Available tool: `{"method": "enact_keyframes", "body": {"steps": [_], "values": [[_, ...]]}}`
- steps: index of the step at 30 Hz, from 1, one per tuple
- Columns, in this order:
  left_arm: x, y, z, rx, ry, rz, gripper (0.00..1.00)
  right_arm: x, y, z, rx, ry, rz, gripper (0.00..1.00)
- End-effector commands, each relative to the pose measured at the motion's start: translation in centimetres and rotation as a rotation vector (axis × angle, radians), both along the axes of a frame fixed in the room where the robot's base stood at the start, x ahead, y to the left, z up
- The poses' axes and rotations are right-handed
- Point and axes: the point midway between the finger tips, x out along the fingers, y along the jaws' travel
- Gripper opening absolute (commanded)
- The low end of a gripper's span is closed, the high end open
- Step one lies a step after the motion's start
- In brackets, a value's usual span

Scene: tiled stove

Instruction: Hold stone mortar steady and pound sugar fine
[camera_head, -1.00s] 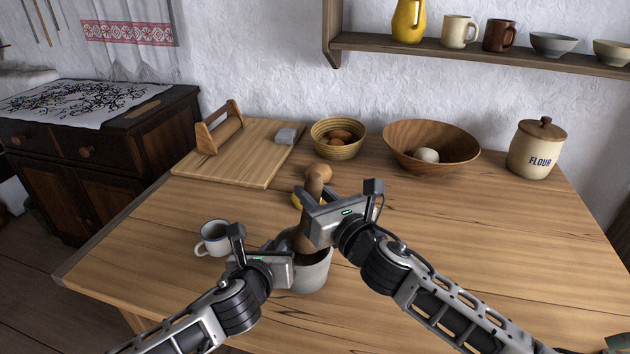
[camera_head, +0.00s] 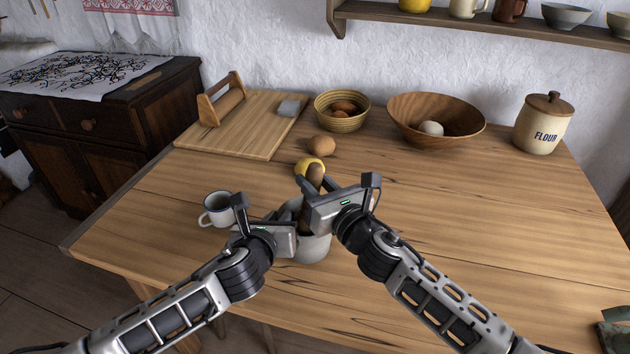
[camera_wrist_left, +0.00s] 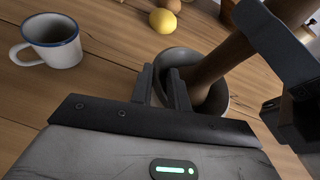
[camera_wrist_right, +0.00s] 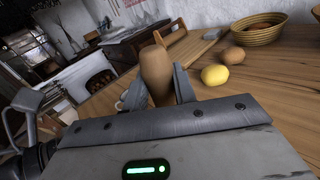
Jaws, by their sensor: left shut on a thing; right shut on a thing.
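The pale grey stone mortar (camera_head: 314,248) stands on the table near its front edge. My left gripper (camera_head: 290,212) is shut on the mortar's rim; the left wrist view shows its fingers at the wall of the mortar (camera_wrist_left: 192,54). My right gripper (camera_head: 317,190) is shut on the brown wooden pestle (camera_head: 315,175) above the mortar. The pestle is slightly tilted, and its lower part reaches into the mortar in the left wrist view (camera_wrist_left: 222,66). Its rounded top shows between the fingers in the right wrist view (camera_wrist_right: 157,70). Sugar is not visible inside the mortar.
A white enamel mug (camera_head: 217,210) stands close left of the mortar. A board (camera_head: 235,140), basket (camera_head: 342,122), wooden bowl (camera_head: 465,133) and flour jar (camera_head: 541,135) stand farther back.

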Motion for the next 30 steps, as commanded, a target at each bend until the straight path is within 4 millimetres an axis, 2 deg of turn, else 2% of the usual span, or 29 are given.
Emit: {"method": "enact_keyframes", "body": {"steps": [1, 8, 25, 30], "values": [[-0.5, 0.1, -1.2, 0.010, 0.024, 0.000, 0.00, 0.0, 0.0, 0.0, 0.001, -0.002, 0.001, 0.04], [-0.5, 0.1, -1.2, 0.010, 0.024, -0.001, 0.00, 0.0, 0.0, -0.1, 0.001, -0.002, 0.001, 0.04], [-0.5, 0.1, -1.2, 0.009, 0.024, -0.001, 0.00, 0.0, 0.0, -3.0, 0.004, -0.001, -0.001, 0.04], [-0.5, 0.1, -1.2, 0.009, 0.024, -0.001, 0.00, 0.0, 0.0, -2.9, 0.000, -0.001, 0.000, 0.04]]}}
